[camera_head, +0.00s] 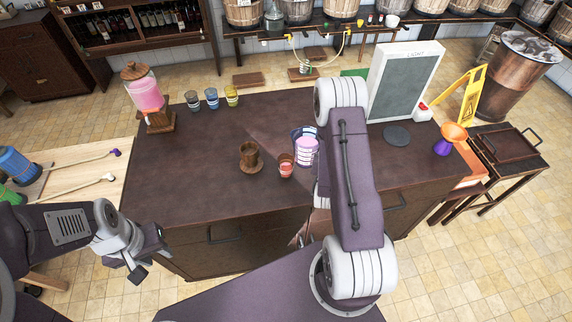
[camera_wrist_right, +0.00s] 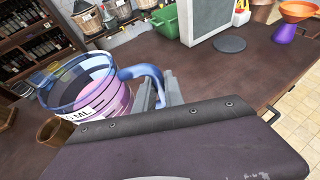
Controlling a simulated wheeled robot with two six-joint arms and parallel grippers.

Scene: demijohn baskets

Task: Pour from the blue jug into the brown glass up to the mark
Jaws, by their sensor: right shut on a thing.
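The blue jug (camera_head: 305,151) holds pink liquid and looks about upright over the counter. I cannot tell whether its base touches the counter. In the right wrist view the jug (camera_wrist_right: 90,92) shows its blue handle (camera_wrist_right: 146,76) between the fingers of my right gripper (camera_wrist_right: 160,98), which is shut on it. In the head view my right arm hides that gripper. The brown glass (camera_head: 249,154) stands upright on a round wooden coaster (camera_head: 251,169), left of and apart from the jug. Its mark and inside are not clear. My left gripper (camera_head: 150,258) is open and empty by the counter's front left.
A pink-filled dispenser (camera_head: 146,96) and several coloured glasses (camera_head: 211,98) stand at the back left. A grey panel (camera_head: 403,82), dark disc (camera_head: 396,136) and orange-purple funnel (camera_head: 449,138) are right.

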